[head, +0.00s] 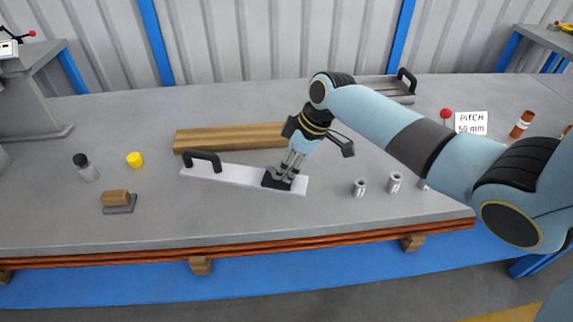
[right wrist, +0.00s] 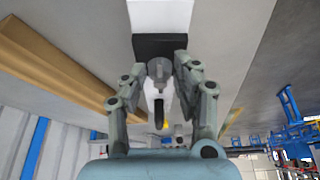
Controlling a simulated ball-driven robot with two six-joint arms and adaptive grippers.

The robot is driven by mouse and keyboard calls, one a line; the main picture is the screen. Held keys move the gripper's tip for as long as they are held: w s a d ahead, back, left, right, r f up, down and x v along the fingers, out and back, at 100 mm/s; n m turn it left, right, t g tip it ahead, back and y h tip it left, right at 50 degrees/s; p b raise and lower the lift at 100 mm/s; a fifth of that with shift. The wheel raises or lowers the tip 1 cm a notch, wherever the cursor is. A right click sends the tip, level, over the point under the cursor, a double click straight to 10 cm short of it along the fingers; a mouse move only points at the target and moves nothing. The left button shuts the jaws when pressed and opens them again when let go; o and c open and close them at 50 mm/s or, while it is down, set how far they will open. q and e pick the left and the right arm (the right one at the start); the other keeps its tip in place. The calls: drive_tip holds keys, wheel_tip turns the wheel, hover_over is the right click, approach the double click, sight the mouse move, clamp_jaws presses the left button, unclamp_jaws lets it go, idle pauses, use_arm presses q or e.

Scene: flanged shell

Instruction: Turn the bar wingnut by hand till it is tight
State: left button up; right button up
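The bar (head: 235,177) is a long pale metal strip with a black handle (head: 203,157) at its left end and a black block (head: 276,181) near its right end. My right gripper (head: 290,168) comes down over that block. In the right wrist view, the grey bar wingnut (right wrist: 159,69) stands on the block between the fingertips of my right gripper (right wrist: 160,66), which close in on both its sides. In the head view the fingers hide the wingnut. My left gripper is not in view.
A wooden beam (head: 230,137) lies just behind the bar. Several small grey cylinders (head: 359,187) stand to the right. A brush-like block (head: 117,199), a yellow cap (head: 135,160) and a dark-topped bottle (head: 86,168) stand at left. A "PITCH 50 mm" sign (head: 471,122) is at back right.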

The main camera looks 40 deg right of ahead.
clamp_jaws()
drive_tip(key=shift+s, duration=0.1)
drive_tip(key=shift+s+a+r+m+h+p, duration=0.15)
drive_tip(key=shift+m+h+p, duration=0.15)
drive_tip(key=shift+m+p, duration=0.7)
drive_tip(key=m+p, duration=0.2)
drive_tip(key=m+h+p, duration=0.1)
drive_tip(key=p, duration=0.2)
drive_tip(key=shift+s+a+m+t+h, duration=0.1)
drive_tip(key=shift+a+m+t+h, duration=0.2)
drive_tip(key=shift+a+m+t, duration=0.1)
drive_tip(key=shift+a+m+h+p, duration=0.15)
drive_tip(key=shift+m+h+p, duration=0.25)
drive_tip(key=shift+m+p, duration=0.75)
drive_tip(key=shift+a+m+h+p, duration=0.2)
drive_tip(key=shift+m+h+p, duration=0.4)
drive_tip(key=shift+m, duration=0.85)
